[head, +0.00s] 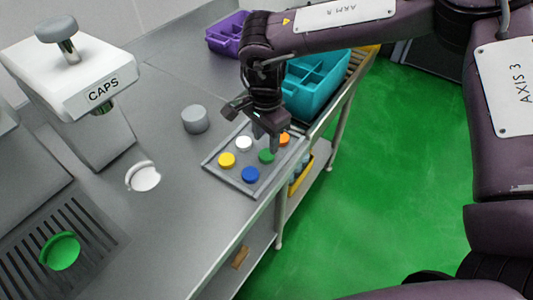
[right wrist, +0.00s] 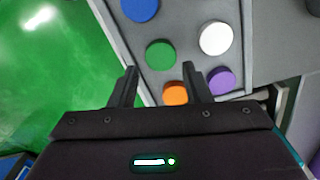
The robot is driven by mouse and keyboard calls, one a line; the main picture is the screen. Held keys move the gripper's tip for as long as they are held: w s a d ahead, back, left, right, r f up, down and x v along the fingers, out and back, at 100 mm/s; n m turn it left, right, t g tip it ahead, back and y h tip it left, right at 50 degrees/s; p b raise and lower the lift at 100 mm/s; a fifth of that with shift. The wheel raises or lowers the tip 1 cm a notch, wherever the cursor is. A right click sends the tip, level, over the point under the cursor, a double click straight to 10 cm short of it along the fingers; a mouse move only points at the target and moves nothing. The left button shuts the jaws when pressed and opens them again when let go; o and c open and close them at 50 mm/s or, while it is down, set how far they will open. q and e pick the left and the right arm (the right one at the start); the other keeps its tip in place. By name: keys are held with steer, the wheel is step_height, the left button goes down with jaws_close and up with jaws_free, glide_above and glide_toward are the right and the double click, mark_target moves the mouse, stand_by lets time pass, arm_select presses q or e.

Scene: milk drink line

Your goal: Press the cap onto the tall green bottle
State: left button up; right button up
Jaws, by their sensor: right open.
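A grey tray (head: 212,165) holds several round caps. They include a green cap (head: 266,156), a blue cap (head: 250,174), a yellow cap (head: 227,160), a white cap (head: 244,143) and an orange cap (head: 284,138). My right gripper (head: 266,143) is open and empty over the tray. In the right wrist view, the green cap (right wrist: 161,54) lies just beyond the fingertips (right wrist: 159,69), and the orange cap (right wrist: 175,93) shows between the fingers. A green round vessel (head: 60,251) stands on the dark grate; I cannot tell whether it is the tall bottle. My left gripper is not in view.
A white press marked CAPS (head: 85,75) stands at the upper left. A white round vessel (head: 143,177) and a grey cylinder (head: 195,119) stand on the counter. Teal (head: 310,88) and purple (head: 226,34) bins are behind the arm. A purple cap (right wrist: 221,80) shows in the wrist view.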

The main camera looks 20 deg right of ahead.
mark_target(266, 154)
step_height(266, 154, down, 4)
steer(key=shift+d+f+p, duration=0.1)
steer(key=shift+f+p, duration=0.05)
steer(key=shift+p, duration=0.5)
steer(key=shift+f, duration=0.45)
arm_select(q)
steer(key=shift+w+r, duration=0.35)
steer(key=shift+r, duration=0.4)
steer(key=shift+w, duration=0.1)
arm_select(e)
steer(key=c, duration=0.6)
